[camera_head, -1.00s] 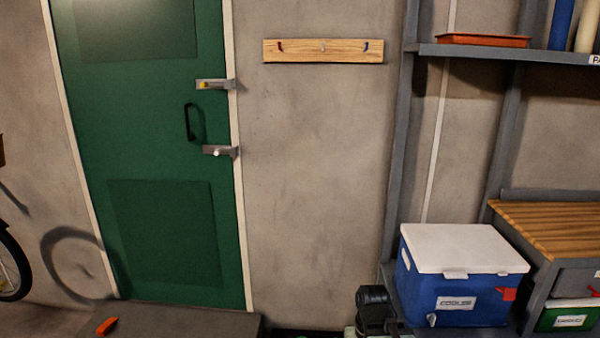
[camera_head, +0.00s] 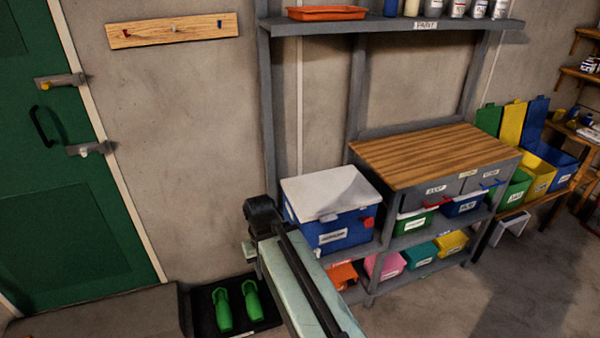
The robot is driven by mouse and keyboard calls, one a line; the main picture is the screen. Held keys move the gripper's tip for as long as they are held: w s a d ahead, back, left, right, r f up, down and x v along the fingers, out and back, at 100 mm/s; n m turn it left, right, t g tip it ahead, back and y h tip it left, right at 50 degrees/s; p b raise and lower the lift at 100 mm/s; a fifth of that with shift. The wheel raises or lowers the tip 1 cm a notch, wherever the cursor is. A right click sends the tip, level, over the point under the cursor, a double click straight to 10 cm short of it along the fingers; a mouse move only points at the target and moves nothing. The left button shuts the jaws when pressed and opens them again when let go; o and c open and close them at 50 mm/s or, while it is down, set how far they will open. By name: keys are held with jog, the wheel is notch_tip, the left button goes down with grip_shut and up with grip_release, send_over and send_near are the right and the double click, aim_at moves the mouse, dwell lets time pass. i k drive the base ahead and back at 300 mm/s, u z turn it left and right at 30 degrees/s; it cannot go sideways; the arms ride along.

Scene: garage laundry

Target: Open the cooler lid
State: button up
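The cooler (camera_head: 338,229) is a blue box with a white lid (camera_head: 328,190). It stands on a low grey shelf, left of the wooden-topped workbench. The lid lies flat and closed on the box. A label and a small red part show on the cooler's front. My arm reaches up from the bottom of the picture, and its dark end stands in front of the cooler's left side, hiding part of it. My gripper's fingers cannot be made out.
The workbench (camera_head: 435,154) stands right of the cooler, with bins on shelves below. A grey shelf (camera_head: 390,26) with a red tray (camera_head: 327,13) hangs above. Floor at lower right is clear.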

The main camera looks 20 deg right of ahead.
aim_at(321, 195)
jog(key=k, duration=0.5)
jog(key=u, duration=1.45)
jog(key=i, duration=0.8)
jog(key=z, duration=1.5)
jog(key=i, duration=0.5)
jog(key=u, duration=0.05)
